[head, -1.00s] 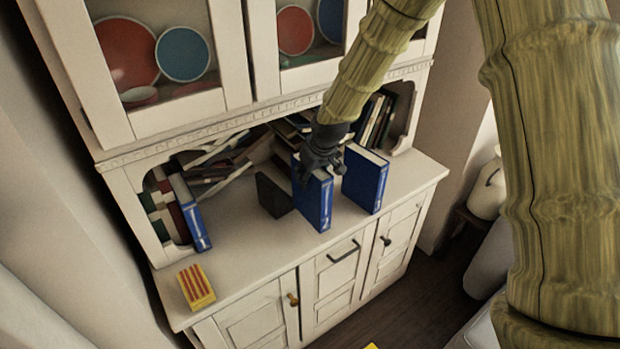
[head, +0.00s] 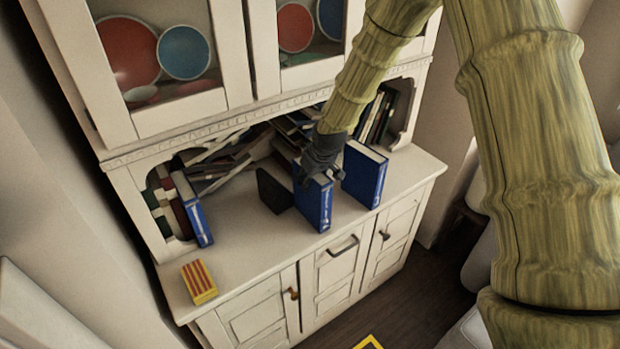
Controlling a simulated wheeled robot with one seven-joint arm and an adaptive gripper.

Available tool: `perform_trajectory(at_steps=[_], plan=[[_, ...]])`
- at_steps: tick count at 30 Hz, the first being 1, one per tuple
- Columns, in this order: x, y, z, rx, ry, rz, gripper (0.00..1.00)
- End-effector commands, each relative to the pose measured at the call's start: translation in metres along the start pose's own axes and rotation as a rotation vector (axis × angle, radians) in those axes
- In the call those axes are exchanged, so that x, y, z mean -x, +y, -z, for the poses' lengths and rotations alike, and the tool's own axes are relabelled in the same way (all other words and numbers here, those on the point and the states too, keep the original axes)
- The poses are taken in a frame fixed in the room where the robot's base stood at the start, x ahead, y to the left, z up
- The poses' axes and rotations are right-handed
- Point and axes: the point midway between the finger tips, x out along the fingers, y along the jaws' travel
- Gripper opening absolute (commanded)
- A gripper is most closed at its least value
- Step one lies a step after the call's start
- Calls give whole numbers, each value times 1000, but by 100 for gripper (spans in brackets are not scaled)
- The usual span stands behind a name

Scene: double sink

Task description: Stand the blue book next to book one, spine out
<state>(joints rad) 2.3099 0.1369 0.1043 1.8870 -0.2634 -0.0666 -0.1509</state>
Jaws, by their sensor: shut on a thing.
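My gripper (head: 321,176) is shut on the top of a blue book (head: 313,205), which stands upright on the cabinet counter with its lettered narrow side facing front. My fingers hide part of its top edge. A second blue book (head: 365,176) stands upright to its right, with a small gap between them. A third blue book (head: 197,212) stands slightly tilted at the left, by the shelf opening. I cannot tell from the picture which of them is book one.
A dark upright block (head: 273,190) is just left of the held book. A red-and-yellow striped box (head: 199,282) lies at the counter's left front. Jumbled books (head: 225,163) fill the shelf behind. The counter (head: 250,235) between box and held book is clear.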

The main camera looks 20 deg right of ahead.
Motion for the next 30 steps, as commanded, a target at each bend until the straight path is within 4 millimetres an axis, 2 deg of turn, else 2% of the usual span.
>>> perform_trajectory(at_steps=[2, 3, 6, 20, 30], plan=[[-1, 0, 0, 0, 1, 0, 0], [-2, 0, -1, 0, 0, 0, 39], [-2, 0, -1, 0, 0, 0, 57], [3, 0, 0, 0, 1, 0, 59], [37, 0, 0, 0, 3, 0, 59]])
